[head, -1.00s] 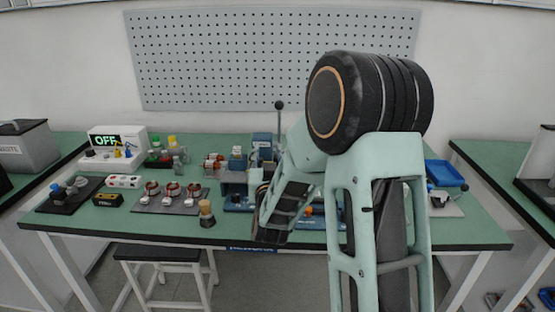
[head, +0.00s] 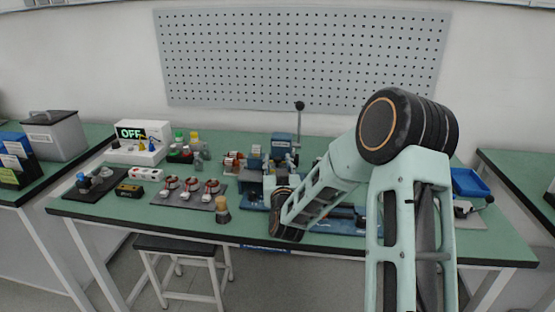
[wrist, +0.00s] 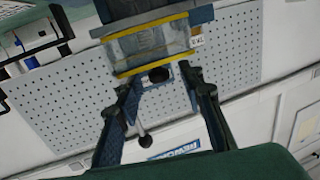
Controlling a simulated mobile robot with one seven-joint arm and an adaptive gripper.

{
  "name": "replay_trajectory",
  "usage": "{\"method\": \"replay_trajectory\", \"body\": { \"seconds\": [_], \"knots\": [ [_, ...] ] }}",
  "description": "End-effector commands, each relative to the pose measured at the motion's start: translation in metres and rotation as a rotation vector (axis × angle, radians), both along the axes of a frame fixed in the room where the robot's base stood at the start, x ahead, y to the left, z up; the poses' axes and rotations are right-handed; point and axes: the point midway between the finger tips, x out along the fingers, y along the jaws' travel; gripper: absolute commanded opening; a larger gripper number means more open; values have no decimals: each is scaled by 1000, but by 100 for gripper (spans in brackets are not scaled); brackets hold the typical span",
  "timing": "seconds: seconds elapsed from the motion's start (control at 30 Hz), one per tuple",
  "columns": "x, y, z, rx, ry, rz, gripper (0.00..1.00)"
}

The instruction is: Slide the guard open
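The guard (wrist: 155,48) is a clear panel with yellow strips along its edges, at the top of the wrist view. It sits on a blue-grey machine frame. My gripper (wrist: 162,80) shows as two dark fingers, spread wide apart, with their tips close to the guard's lower yellow strip. Nothing is held between them; I cannot tell whether a tip touches the guard. In the head view, the blue machine (head: 281,146) stands at the middle of the bench, and my forearm reaches down in front of it. The gripper and guard are not clearly visible there.
A lever with a black ball (head: 299,106) rises beside the machine. Coils on a grey plate (head: 190,197), a brush (head: 222,210) and an OFF display box (head: 143,140) stand to the left. A blue tray (head: 468,182) lies at the right. A stool (head: 180,247) stands in front.

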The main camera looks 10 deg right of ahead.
Motion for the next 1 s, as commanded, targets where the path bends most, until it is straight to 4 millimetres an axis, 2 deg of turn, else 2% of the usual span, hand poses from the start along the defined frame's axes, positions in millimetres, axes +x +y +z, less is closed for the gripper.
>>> {"method": "replay_trajectory", "body": {
  "seconds": [0.2,0.53,0.83,1.0],
  "knots": [
    [17,-1,0,0,0,0,36],
    [19,-2,0,0,1,0,35],
    [18,-2,0,0,1,0,2],
    [18,-2,0,0,1,0,0]
  ]
}}
